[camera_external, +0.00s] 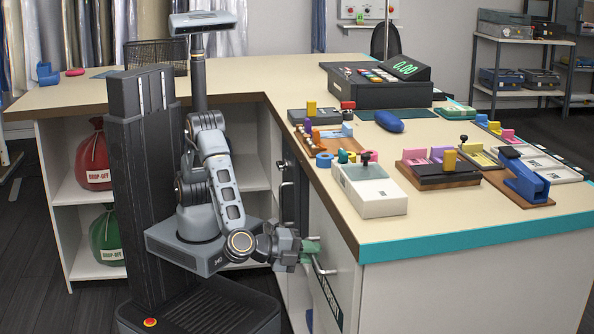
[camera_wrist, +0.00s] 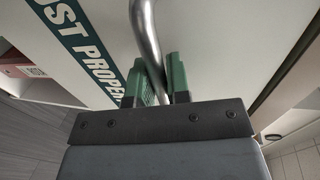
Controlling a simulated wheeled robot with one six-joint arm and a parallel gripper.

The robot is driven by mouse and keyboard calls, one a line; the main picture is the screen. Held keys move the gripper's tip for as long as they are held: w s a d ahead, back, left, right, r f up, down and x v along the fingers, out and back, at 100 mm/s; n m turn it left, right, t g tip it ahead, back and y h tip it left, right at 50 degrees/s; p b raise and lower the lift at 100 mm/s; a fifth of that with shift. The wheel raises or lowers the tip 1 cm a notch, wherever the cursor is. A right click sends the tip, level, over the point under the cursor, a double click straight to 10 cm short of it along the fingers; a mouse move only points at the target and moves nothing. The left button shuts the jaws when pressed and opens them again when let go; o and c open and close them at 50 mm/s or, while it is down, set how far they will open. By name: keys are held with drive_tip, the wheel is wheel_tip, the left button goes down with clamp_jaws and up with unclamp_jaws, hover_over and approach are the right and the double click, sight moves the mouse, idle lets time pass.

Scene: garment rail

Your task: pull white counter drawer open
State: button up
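The white counter drawer is the white front panel (camera_external: 337,238) below the counter's front corner, with a dark "LOST PROPERTY" label. Its front (camera_wrist: 215,35) also fills much of the wrist view. It looks closed. A curved grey metal bar handle (camera_external: 322,268) stands out from it; the handle (camera_wrist: 145,35) shows in the wrist view too. My gripper (camera_external: 311,249) is at the handle. In the wrist view, the green fingers of my gripper (camera_wrist: 158,80) lie on either side of the bar. Whether both fingers press on it is unclear.
The counter top (camera_external: 440,225) above carries a white box-like device (camera_external: 370,188), a cash register (camera_external: 378,85) and a blue stapler (camera_external: 527,180). A dark cabinet front with a handle (camera_external: 287,195) is left of the drawer. Open shelves hold a red bag (camera_external: 92,160) and a green bag (camera_external: 106,236).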

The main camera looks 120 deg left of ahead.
clamp_jaws()
drive_tip(key=f+b+v, duration=0.1)
drive_tip(key=f+v, duration=0.2)
drive_tip(key=v, duration=1.1)
drive_tip(key=s+d+f+v, duration=0.1)
drive_tip(key=f+v, duration=0.2)
drive_tip(key=v, duration=1.1)
drive_tip(key=shift+b, duration=0.35)
drive_tip(key=shift+s+d, duration=0.1)
drive_tip(key=shift+o, duration=2.4)
unclamp_jaws()
